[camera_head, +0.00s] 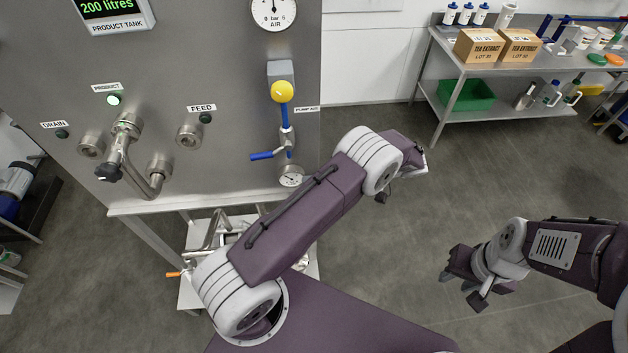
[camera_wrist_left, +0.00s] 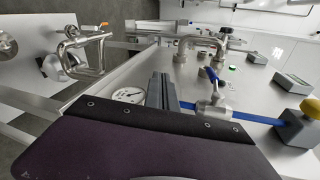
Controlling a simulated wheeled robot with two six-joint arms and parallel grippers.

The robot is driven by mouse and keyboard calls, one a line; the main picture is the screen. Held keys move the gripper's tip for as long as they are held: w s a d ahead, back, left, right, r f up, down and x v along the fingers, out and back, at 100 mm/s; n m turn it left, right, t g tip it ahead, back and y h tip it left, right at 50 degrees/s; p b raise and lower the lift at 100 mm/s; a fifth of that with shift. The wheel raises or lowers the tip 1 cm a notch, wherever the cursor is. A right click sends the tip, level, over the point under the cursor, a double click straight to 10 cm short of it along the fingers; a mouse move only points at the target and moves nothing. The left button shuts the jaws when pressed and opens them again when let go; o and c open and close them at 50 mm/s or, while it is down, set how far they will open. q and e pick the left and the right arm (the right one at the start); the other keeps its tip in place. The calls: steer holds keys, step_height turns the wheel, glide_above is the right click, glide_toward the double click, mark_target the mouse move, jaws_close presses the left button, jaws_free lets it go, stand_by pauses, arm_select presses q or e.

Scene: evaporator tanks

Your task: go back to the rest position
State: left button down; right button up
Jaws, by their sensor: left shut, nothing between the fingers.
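My left arm reaches across the middle of the head view in front of the steel panel. My left gripper (camera_head: 416,160) is at its far end, right of the panel and partly hidden by the wrist. In the left wrist view my left gripper (camera_wrist_left: 160,92) shows as shut fingers with nothing held, and the panel's fittings lie beyond them. My right gripper (camera_head: 464,287) is at the lower right over the floor, its fingers apart and empty.
The steel panel (camera_head: 225,60) carries a blue-handled valve (camera_head: 263,156), a yellow knob (camera_head: 282,91), a lower gauge (camera_head: 291,176) and a pipe elbow (camera_head: 120,150). A steel bench (camera_head: 440,45) with boxes (camera_head: 478,46) stands at the upper right. The grey floor (camera_head: 480,170) between is clear.

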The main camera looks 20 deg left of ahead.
arm_select(q)
steer(key=shift+a, duration=0.15)
steer(key=s+d+f+m+t+h, duration=0.2)
steer(key=s+t+h, duration=0.6)
steer(key=h, duration=0.5)
steer(key=shift+s+d+m+h, duration=0.45)
steer(key=shift+s+m, duration=0.15)
steer(key=shift+s, duration=0.2)
